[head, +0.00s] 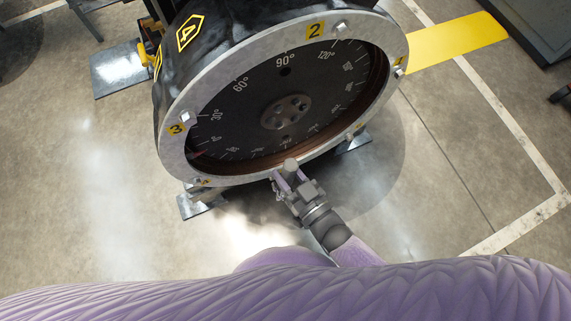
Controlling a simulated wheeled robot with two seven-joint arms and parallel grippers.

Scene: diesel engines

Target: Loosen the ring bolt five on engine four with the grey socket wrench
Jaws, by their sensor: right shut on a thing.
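Engine four (172,62) bears a yellow hexagon with a 4. Its grey front ring (170,150) surrounds a dark dial disc. Bolts with yellow number tags sit around the ring: bolt two (340,28) at top, bolt one (398,71) at right, bolt three (187,117) at left. No tag reading five can be made out; the ring's bottom is partly hidden by my gripper. My right gripper (288,181) is shut on the grey socket wrench (291,165), whose rounded end shows at the ring's lower edge. Contact with a bolt cannot be told. My left gripper is out of view.
The engine stands on metal stand feet (200,205) on a concrete floor. A yellow floor strip (460,38) and white lines lie to the right. A dark cabinet (535,25) fills the upper right corner.

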